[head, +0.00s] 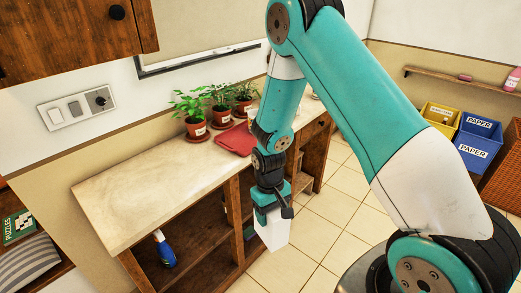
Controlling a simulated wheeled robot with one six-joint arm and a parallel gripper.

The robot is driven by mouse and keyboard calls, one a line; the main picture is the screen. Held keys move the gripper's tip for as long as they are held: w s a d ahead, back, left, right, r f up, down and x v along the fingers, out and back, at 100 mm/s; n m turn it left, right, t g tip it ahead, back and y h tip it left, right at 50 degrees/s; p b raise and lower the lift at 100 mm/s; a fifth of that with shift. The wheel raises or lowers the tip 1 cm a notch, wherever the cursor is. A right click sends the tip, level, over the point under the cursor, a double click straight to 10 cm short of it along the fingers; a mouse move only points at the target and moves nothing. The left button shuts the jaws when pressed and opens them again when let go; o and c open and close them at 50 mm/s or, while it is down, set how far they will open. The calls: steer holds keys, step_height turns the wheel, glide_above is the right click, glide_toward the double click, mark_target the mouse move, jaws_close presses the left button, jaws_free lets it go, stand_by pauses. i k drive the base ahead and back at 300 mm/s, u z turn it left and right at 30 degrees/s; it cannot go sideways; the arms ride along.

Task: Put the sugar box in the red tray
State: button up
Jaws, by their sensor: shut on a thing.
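My gripper (270,207) points down in front of the shelf unit's front edge, in the middle of the head view. It is shut on a plain white box (272,234), which hangs below the fingers; this appears to be the sugar box, but no label shows on the sides I see. The red tray (236,139) lies on the pale counter top, behind my arm and to the upper left of the gripper. My arm hides the tray's right part. The visible part of the tray looks empty.
Several potted plants (197,128) stand on the counter behind the tray. The counter's left part (130,200) is bare. A blue spray bottle (164,250) stands on the shelf below. The tiled floor is open.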

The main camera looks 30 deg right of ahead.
mark_target(239, 142)
steer(key=k, duration=0.35)
steer(key=z, duration=1.3)
steer(key=i, duration=1.15)
steer(key=u, duration=1.3)
